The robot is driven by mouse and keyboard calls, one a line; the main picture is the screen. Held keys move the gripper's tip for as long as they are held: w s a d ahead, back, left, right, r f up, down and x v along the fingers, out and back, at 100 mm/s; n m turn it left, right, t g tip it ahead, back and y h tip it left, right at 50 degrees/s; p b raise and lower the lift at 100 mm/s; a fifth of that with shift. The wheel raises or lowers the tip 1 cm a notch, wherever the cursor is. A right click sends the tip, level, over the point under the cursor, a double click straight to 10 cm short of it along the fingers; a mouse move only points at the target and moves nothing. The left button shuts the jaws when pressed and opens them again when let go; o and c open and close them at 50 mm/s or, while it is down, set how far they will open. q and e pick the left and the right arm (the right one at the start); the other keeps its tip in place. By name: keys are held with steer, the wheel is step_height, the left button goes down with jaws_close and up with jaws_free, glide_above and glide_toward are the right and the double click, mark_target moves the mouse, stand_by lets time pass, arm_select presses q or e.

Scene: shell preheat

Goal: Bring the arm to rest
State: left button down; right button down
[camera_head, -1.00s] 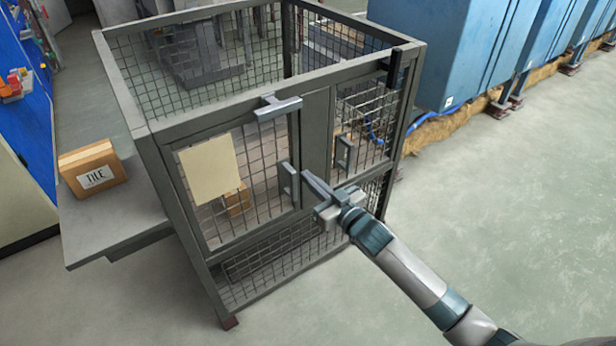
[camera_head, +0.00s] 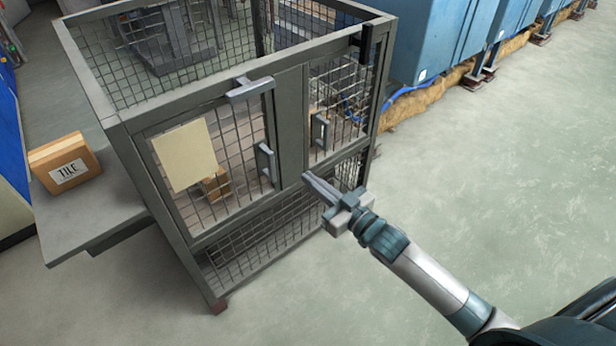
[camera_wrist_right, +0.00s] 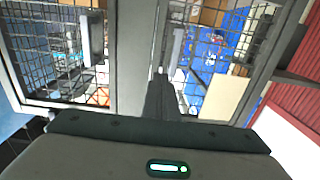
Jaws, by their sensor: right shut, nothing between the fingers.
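My right gripper (camera_head: 308,178) is shut and empty. In the head view it is in front of the grey mesh cage (camera_head: 291,120), its fingertips near the post between the two doors. The larger left door has a handle (camera_head: 265,162) and a latch bar (camera_head: 250,88) at its top. The smaller right door has its own handle (camera_head: 319,131). Both doors look closed. In the right wrist view my shut fingers (camera_wrist_right: 160,80) point at the post between the two handles. I cannot tell whether they touch it. My left gripper is not in view.
A box labelled TILE (camera_head: 66,163) sits on a grey side table (camera_head: 95,205) left of the cage. A pale sheet (camera_head: 184,155) hangs on the left door; a small box (camera_head: 216,186) shows behind the mesh. Blue cabinets (camera_head: 437,40) stand behind right. The floor at right is clear.

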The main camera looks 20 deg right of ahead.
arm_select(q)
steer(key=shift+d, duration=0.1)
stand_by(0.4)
